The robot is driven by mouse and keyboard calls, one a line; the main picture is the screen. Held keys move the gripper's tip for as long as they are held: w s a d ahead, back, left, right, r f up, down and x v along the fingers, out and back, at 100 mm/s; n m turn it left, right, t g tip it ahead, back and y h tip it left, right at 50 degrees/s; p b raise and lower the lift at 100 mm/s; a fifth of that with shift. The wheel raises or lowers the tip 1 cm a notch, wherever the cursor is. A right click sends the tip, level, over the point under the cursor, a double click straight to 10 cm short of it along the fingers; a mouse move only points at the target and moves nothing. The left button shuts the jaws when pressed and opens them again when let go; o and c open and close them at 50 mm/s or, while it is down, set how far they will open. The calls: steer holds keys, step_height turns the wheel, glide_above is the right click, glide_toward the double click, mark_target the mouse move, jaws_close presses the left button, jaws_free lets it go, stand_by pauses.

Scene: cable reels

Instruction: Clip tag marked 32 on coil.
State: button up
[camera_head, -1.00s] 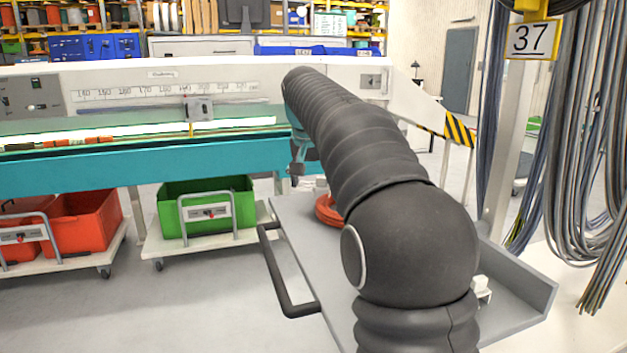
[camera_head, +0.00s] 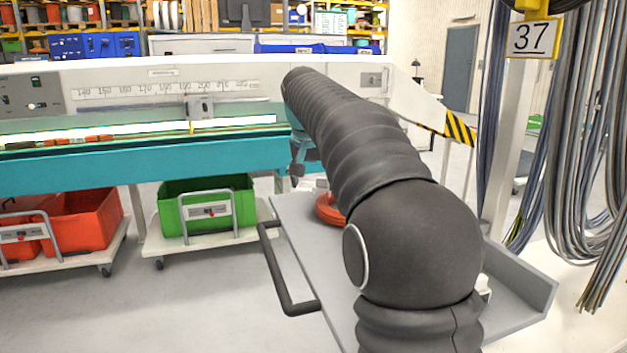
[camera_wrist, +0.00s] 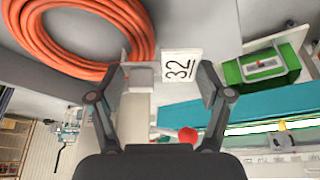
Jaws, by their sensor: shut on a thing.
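The tag marked 32 (camera_wrist: 180,66) is a white plate held between the two fingers of my gripper (camera_wrist: 166,80) in the wrist view. A pale clip-like part sits beside it at the left finger. The orange coil (camera_wrist: 138,28) lies at the upper left of the wrist view, its edge close beside the tag. I cannot tell whether they touch. In the head view the coil (camera_head: 328,209) lies on a grey cart top (camera_head: 290,212), partly hidden by my arm. The tag and fingertips cannot be made out there.
A teal measuring bench (camera_head: 200,160) stands behind the cart. A green crate (camera_head: 180,215) and a red crate (camera_head: 90,220) sit on trolleys at the left. Cables hang at the right beside a sign marked 37 (camera_head: 531,38). A cart handle (camera_head: 280,280) juts out left.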

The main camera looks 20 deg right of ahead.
steer(key=shift+f+b, duration=0.55)
steer(key=shift+f, duration=0.85)
stand_by(1.3)
steer(key=o, duration=1)
steer(key=shift+r, duration=0.1)
steer(key=shift+r+p, duration=1.35)
steer(key=shift+r, duration=0.05)
steer(key=shift+r+p, duration=0.35)
steer(key=shift+r, duration=1.75)
